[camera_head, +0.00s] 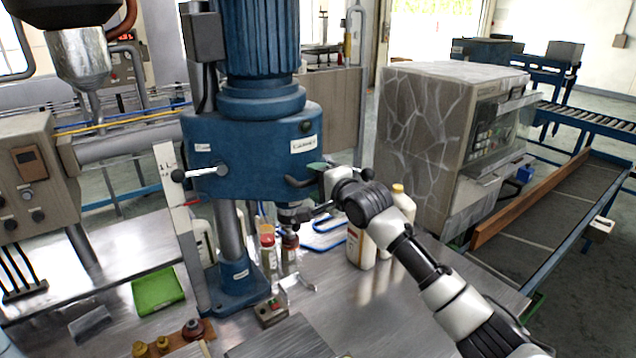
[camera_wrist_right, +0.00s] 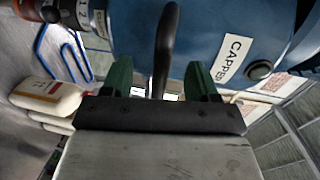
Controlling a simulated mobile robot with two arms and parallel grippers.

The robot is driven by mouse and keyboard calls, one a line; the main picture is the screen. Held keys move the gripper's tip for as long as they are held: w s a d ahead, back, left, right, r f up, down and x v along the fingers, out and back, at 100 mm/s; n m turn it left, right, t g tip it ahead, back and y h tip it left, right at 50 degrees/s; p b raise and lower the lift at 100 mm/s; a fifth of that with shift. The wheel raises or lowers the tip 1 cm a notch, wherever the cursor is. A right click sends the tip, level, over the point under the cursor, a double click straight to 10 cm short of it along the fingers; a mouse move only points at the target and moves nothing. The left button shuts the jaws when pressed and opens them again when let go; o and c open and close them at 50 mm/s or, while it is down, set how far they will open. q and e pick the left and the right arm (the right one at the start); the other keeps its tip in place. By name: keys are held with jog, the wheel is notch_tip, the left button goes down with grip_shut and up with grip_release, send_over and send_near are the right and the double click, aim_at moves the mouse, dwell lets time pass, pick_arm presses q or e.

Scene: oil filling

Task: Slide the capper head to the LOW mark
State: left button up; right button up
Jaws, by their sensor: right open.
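The blue capper head (camera_head: 250,150), with its "CAPPER" label, sits on a metal column above a blue base (camera_head: 238,285). A black curved handle (camera_head: 298,182) sticks out of its right side. A white upright scale strip (camera_head: 178,225) stands left of the column; its marks are too small to read surely, and a small red pointer is beside it. My right gripper (camera_head: 316,180) is at the handle. In the right wrist view its green fingers (camera_wrist_right: 160,80) are apart, with the black handle (camera_wrist_right: 166,45) between them; contact is not clear. My left gripper is out of view.
Bottles (camera_head: 268,248) stand under the head, and white jugs (camera_head: 361,245) stand right of them.

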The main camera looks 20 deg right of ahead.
jog(key=p+v, duration=0.5)
jog(key=v, duration=0.4)
jog(key=shift+p, duration=0.35)
jog(key=shift+a+f, duration=0.1)
